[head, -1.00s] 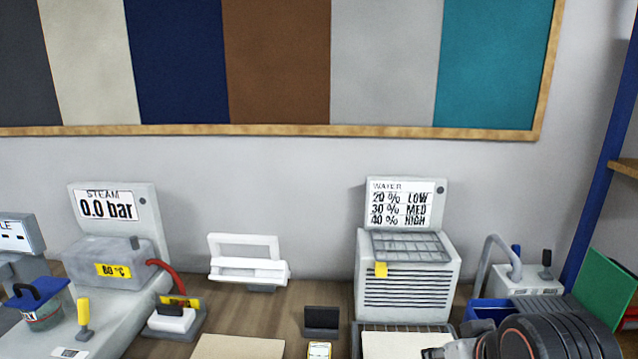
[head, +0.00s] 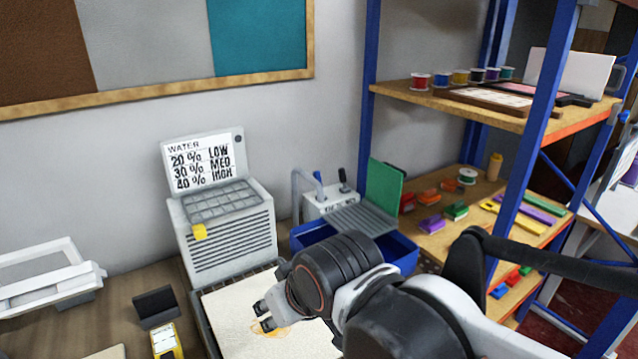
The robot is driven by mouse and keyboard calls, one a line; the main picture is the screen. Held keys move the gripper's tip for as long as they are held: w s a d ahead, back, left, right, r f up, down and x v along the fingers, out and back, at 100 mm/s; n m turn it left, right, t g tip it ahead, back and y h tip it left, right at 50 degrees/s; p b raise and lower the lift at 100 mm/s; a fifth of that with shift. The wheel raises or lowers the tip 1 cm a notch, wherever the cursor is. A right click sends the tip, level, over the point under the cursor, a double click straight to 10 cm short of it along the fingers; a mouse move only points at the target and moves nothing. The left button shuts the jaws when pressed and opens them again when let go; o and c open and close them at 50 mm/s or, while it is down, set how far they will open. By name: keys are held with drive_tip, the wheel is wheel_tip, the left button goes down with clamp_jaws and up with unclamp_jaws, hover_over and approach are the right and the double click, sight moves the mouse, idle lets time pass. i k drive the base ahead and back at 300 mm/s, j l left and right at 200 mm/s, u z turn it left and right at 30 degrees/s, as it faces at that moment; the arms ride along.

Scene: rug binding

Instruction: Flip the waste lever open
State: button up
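A grey-white tap unit (head: 331,201) stands at the back, beside the blue basin (head: 402,253). Two small levers rise from its top, a blue one (head: 318,178) and a black one (head: 343,179); the lettering on the unit is too small to read, so I cannot tell which is the waste lever. Both stand roughly upright. My gripper (head: 264,316) is over the pale sheet, in front of and to the left of the basin, well apart from the levers. Its two fingertips show a gap with nothing between them. My wrist hides part of the basin's front.
A white water unit (head: 232,240) with a yellow tab stands left of the basin. A pale sheet (head: 235,335) lies in a dark tray in front. A ribbed drainer (head: 362,220) and green board (head: 385,188) sit by the basin. A blue-post shelf (head: 545,120) bounds the right.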

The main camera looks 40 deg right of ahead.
sight(341, 170)
drive_tip(key=z, duration=0.95)
